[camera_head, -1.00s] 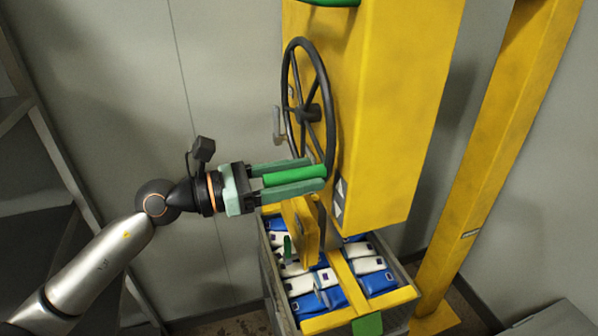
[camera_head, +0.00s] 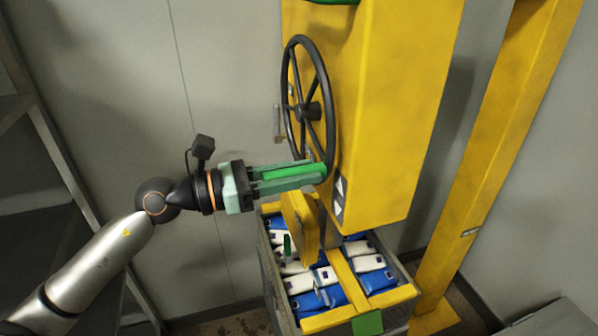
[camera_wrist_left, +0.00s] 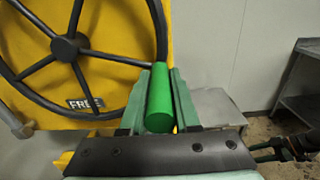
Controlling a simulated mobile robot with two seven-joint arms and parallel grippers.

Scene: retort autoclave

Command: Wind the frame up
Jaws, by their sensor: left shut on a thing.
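A black handwheel (camera_head: 327,97) is mounted on the side of a yellow housing (camera_head: 385,100). Its green crank handle (camera_head: 296,171) sticks out from the lower rim to the left. My left gripper (camera_head: 300,172) is shut on this handle, with its green fingers along both sides. In the left wrist view the handle (camera_wrist_left: 160,98) lies between the fingers next to the wheel rim. A yellow frame (camera_head: 343,273) hangs below the housing at a crate (camera_head: 278,296) of blue and white packs. What looks like my right gripper (camera_wrist_left: 268,148) shows small; its jaws are unclear.
A label reading FREE (camera_wrist_left: 85,103) is behind the wheel. A small grey lever (camera_head: 277,123) is left of the wheel. A yellow post (camera_head: 490,160) stands to the right. Dark shelving (camera_head: 45,130) is at the left. The wall between shelving and wheel is bare.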

